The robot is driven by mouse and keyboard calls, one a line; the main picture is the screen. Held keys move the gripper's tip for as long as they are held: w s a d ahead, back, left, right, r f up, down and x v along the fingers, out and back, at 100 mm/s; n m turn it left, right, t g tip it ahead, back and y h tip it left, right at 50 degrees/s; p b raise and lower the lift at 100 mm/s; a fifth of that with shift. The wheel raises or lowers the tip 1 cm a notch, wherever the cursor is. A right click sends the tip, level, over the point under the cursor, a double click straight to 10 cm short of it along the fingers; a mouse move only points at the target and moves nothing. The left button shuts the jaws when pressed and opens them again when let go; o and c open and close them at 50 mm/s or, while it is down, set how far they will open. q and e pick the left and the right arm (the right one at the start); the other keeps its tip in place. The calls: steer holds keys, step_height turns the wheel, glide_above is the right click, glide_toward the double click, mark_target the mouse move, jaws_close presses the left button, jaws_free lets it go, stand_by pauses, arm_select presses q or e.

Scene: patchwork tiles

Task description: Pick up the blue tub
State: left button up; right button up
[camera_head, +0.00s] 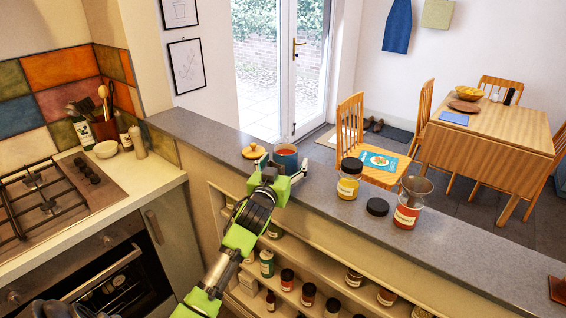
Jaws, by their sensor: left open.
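The blue tub (286,154) stands upright on the grey ledge (225,137), near its far edge, with an orange-brown top. My left gripper (283,170) is open and right in front of the tub, with its fingers spread toward the tub's two sides. The fingers hide the tub's lower part, and I cannot tell whether they touch it. My right gripper is not in view.
To the right stand a yellow-labelled jar (349,180), a black lid (377,207) and a red jar with a funnel (408,207). Shelves of jars (308,293) sit below the ledge.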

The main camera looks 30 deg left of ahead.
arm_select(q)
steer(key=c, duration=1.6)
steer(key=shift+r, duration=0.15)
steer(key=shift+r, duration=0.1)
steer(key=shift+r+b, duration=0.6)
steer(key=shift+r, duration=0.5)
steer(key=shift+s+d+r+b, duration=0.45)
steer(key=shift+s+d+r, duration=1.05)
steer(key=shift+s+r, duration=0.25)
steer(key=shift+s+d+r+b, duration=0.5)
steer(key=shift+s+d+r, duration=0.95)
steer(key=shift+s+r, duration=0.3)
steer(key=shift+s+d+r+b, duration=0.45)
steer(key=shift+s+d+r, duration=1.05)
steer(key=shift+s+r, duration=0.25)
